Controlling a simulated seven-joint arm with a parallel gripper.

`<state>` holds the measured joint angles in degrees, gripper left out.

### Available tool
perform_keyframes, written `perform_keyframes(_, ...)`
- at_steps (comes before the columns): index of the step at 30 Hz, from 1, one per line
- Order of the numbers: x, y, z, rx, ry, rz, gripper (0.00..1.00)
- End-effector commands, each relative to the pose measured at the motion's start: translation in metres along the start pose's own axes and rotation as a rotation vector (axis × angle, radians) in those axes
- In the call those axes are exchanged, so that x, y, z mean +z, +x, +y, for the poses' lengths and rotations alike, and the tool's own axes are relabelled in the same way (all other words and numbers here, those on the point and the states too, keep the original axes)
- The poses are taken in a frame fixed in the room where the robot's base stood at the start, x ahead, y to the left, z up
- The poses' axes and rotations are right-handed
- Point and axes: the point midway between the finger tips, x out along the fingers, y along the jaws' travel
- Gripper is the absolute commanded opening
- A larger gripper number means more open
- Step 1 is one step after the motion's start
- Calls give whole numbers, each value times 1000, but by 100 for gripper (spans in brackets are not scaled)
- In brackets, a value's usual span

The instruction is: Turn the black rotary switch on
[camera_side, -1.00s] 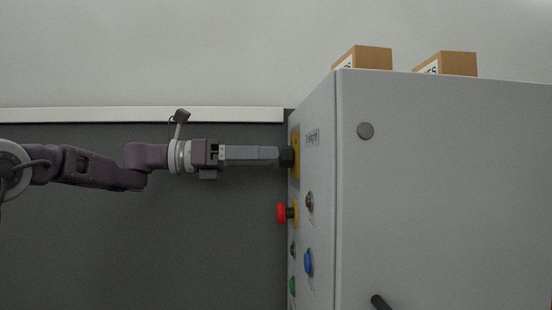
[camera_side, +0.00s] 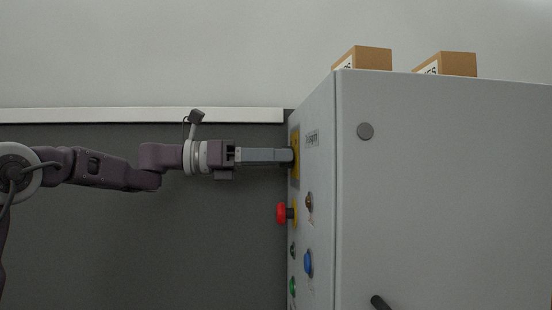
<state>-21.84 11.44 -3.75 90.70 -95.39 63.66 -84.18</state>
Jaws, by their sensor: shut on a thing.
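The black rotary switch (camera_side: 291,156) sits on a yellow plate (camera_side: 296,150) high on the left face of the grey cabinet. My gripper (camera_side: 288,156) reaches it level from the left and is shut on the switch. The fingers cover most of the switch, so its turn position cannot be told.
Below the switch on the same cabinet (camera_side: 440,190) face are a red mushroom button (camera_side: 282,213), a blue button (camera_side: 308,263), a green button (camera_side: 292,287) and small lamps. Two cardboard boxes (camera_side: 362,58) stand on top. The space left of the cabinet is free around my arm.

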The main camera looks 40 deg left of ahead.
Motion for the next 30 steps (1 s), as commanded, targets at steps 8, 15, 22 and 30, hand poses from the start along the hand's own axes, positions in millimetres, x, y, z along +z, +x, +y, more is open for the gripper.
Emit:
perform_keyframes(8,0,0,0,0,148,1,0)
perform_keyframes(15,-1,0,0,0,368,2,0)
perform_keyframes(22,-1,0,0,0,587,2,0)
perform_keyframes(30,-1,0,1,-1,843,2,0)
